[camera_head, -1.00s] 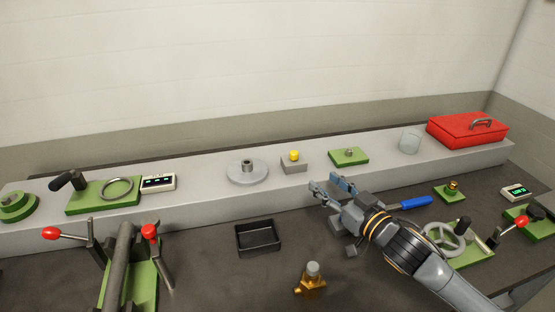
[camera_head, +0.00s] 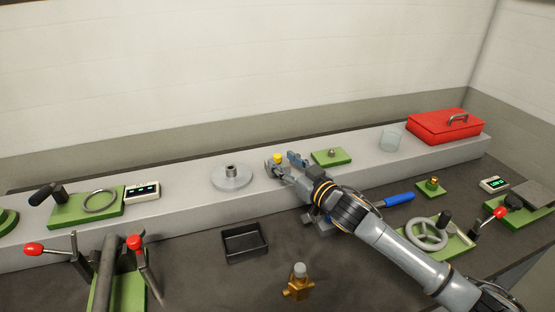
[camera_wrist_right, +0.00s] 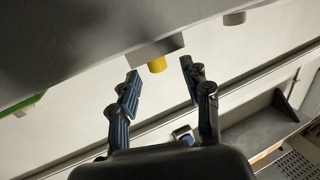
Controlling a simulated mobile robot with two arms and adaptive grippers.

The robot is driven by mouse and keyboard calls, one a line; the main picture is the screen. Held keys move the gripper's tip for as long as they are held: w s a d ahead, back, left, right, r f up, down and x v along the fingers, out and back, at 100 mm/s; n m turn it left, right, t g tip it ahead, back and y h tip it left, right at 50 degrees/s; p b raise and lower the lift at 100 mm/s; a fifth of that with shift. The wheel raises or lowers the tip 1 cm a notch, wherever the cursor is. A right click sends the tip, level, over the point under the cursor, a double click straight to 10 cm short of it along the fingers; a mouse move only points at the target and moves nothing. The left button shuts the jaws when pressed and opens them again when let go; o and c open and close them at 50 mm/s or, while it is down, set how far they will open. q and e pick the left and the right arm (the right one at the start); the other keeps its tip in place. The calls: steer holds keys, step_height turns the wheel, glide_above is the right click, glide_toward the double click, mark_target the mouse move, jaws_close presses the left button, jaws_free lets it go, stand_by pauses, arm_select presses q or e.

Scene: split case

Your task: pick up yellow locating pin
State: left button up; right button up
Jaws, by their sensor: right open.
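The yellow locating pin (camera_head: 278,158) stands upright in a small grey block on the raised grey ledge. My right gripper (camera_head: 286,165) reaches in from the lower right and is open at the block, partly hiding it. In the right wrist view the yellow pin (camera_wrist_right: 157,65) shows against the grey block (camera_wrist_right: 155,49), ahead of and between the two spread fingers (camera_wrist_right: 160,83). Nothing is between the fingertips there. I cannot tell from the head view whether a finger touches the block. My left gripper is not in view.
On the ledge (camera_head: 195,204), a grey flanged disc (camera_head: 231,177) stands left of the pin and a green plate (camera_head: 331,157) right of it. A black tray (camera_head: 244,242) and brass valve (camera_head: 298,284) sit in front.

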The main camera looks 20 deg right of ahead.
mark_target(280, 158)
steer(key=shift+f+x, duration=0.2)
steer(key=shift+x, duration=1.7)
steer(key=shift+d, duration=0.15)
jaws_close()
steer(key=shift+r, duration=0.15)
